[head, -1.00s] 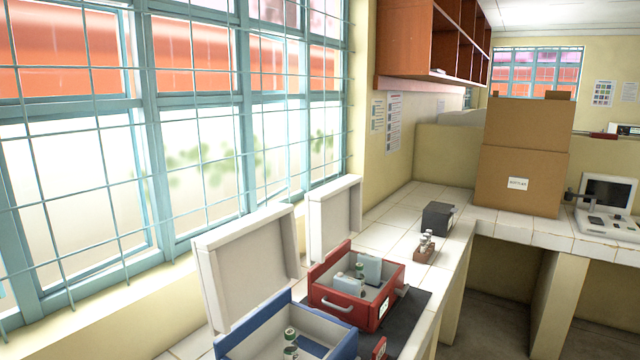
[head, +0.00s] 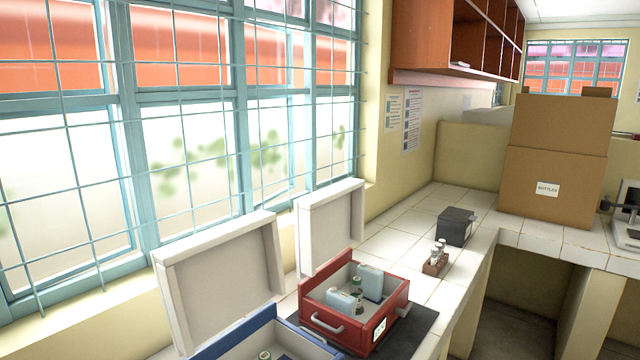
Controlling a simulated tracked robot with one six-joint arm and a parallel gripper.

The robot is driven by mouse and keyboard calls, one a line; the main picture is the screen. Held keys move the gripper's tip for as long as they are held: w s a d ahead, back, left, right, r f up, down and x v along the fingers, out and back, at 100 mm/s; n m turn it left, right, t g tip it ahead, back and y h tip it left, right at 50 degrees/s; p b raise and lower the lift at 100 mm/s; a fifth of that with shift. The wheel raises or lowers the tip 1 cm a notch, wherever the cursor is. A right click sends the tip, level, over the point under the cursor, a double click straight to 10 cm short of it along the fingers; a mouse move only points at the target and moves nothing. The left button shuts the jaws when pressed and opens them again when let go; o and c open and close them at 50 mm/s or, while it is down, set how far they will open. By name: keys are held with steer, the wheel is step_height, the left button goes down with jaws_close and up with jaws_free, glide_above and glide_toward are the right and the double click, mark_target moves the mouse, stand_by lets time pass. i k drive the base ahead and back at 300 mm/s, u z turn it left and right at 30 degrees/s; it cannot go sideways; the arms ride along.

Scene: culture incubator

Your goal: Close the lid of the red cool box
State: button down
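The red cool box (head: 392,322) stands on a dark mat on the tiled counter, at the lower middle of the head view. Its white lid (head: 331,226) stands open, upright at the back left edge of the box. Inside are pale blue packs (head: 370,282) and a small vial with a green band. A white handle (head: 322,322) is on the front side, and a white label is on the right side. My gripper is not in view.
A blue cool box (head: 230,341) with its white lid (head: 222,280) open stands in front, cut off by the lower edge. Behind are a vial rack (head: 436,263), a dark box (head: 456,227) and cardboard boxes (head: 552,185). A barred window lines the left; a wooden shelf (head: 455,40) hangs above.

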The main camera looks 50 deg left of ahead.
mark_target(327, 219)
steer(key=z, duration=0.05)
steer(key=i, duration=2.55)
steer(key=u, duration=2.75)
